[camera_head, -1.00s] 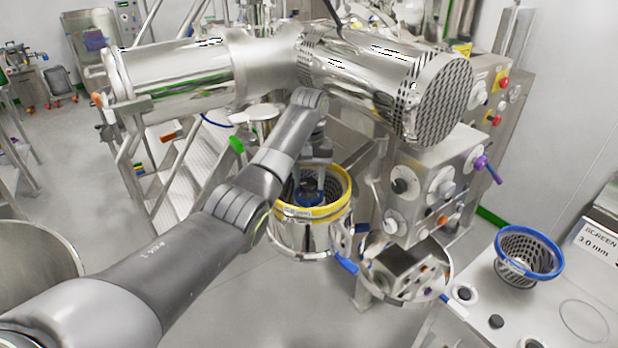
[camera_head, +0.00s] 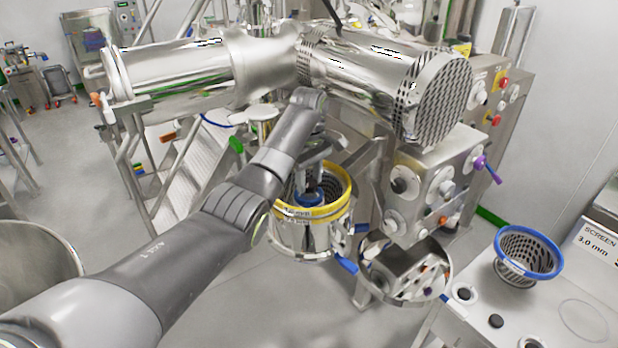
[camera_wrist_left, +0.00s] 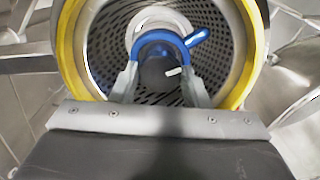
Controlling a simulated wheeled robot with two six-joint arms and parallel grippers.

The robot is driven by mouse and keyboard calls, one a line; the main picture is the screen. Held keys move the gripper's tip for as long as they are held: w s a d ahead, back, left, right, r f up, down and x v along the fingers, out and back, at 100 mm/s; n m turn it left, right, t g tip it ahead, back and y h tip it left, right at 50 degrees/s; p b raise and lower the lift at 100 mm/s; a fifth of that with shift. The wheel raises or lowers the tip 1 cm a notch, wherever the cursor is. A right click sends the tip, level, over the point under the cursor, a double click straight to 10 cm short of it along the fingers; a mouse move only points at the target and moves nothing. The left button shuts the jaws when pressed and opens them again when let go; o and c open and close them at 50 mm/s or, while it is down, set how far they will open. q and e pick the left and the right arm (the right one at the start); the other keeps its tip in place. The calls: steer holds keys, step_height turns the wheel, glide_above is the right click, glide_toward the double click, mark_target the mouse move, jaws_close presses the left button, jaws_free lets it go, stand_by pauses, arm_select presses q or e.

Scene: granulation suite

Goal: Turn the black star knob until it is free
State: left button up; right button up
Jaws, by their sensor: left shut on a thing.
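A steel housing with a yellow rim (camera_head: 338,203) stands open at the centre of the head view, with a perforated screen (camera_head: 332,185) inside. My left gripper (camera_head: 312,180) reaches down into it from above. In the left wrist view my left gripper (camera_wrist_left: 162,76) is shut on a dark piece, taken to be the black star knob (camera_wrist_left: 157,72), at the middle of the screen. The fingers hide its sides, so its star outline cannot be made out. A blue curved part with a short arm (camera_wrist_left: 197,37) lies around it, and a small white pin shows beside it. My right gripper is not in view.
A large steel cylinder with a perforated end (camera_head: 440,100) hangs above the housing. A control box with knobs (camera_head: 430,185) stands to the right. A blue-rimmed screen basket (camera_head: 528,252) sits on the right-hand table (camera_head: 480,330). A steel drum (camera_head: 40,250) stands at the left.

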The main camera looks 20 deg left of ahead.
arm_select(q)
steer(key=shift+n, duration=2.2)
steer(key=o, duration=1)
